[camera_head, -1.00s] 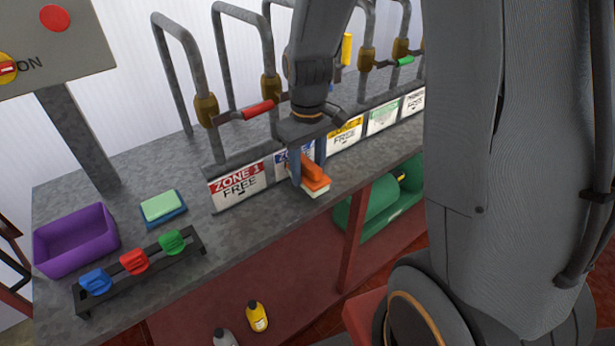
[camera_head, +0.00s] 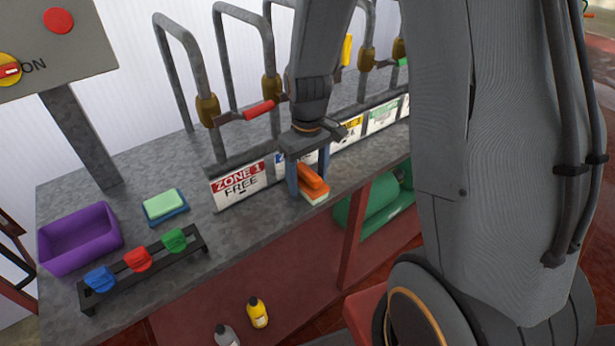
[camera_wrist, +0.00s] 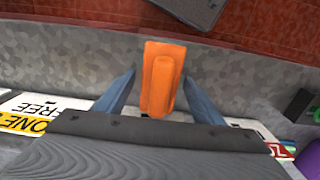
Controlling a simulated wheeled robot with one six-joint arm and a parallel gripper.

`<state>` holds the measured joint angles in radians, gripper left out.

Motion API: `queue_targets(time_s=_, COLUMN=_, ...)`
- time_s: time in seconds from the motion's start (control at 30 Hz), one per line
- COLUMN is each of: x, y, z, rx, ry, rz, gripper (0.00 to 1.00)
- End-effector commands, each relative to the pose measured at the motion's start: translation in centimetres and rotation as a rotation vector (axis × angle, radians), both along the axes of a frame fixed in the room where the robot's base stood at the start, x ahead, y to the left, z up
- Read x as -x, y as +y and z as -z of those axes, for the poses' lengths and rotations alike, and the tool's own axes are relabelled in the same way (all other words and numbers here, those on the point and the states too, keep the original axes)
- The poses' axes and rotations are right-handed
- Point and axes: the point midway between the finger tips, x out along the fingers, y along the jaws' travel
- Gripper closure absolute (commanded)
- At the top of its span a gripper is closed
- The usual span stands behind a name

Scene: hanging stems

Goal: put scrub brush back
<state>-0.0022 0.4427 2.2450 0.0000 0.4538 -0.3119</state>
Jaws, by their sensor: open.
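The scrub brush, orange on top with a pale underside, lies on the grey counter near its front edge, in front of the zone signs (camera_head: 312,184). It also shows in the wrist view (camera_wrist: 162,78), between the two blue fingers. My gripper (camera_head: 308,182) points down over the brush. Its fingers stand open, one on each side of the brush, with gaps visible in the wrist view (camera_wrist: 162,92).
A purple bin (camera_head: 78,238), a green and blue sponge (camera_head: 165,205) and a rack (camera_head: 145,270) with blue, red and green items stand on the counter at left. Upright pipes with valves (camera_head: 207,110) rise behind the signs. Bottles (camera_head: 257,312) stand below.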

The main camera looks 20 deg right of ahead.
Motion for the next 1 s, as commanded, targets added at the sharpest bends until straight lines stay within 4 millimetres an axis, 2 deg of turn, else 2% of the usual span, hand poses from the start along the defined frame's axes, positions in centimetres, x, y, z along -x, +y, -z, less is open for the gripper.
queue_targets(time_s=0.17, x=-0.1, y=0.0, z=0.4, rx=0.000, ry=-0.002, rz=0.000, gripper=0.38)
queue_targets(time_s=0.3, x=-0.1, y=0.0, z=-2.0, rx=-0.001, ry=-0.005, rz=0.000, gripper=0.38)
queue_targets(time_s=0.6, x=-0.1, y=0.3, z=-5.9, rx=0.000, ry=-0.004, rz=0.000, gripper=0.38)
queue_targets(time_s=0.77, x=0.1, y=0.3, z=-7.2, rx=0.000, ry=-0.002, rz=0.002, gripper=0.38)
queue_targets(time_s=0.87, x=1.6, y=0.2, z=-7.2, rx=-0.001, ry=-0.011, rz=0.042, gripper=0.38)
queue_targets(time_s=1.0, x=6.0, y=0.0, z=-6.4, rx=-0.004, ry=-0.045, rz=0.174, gripper=0.38)
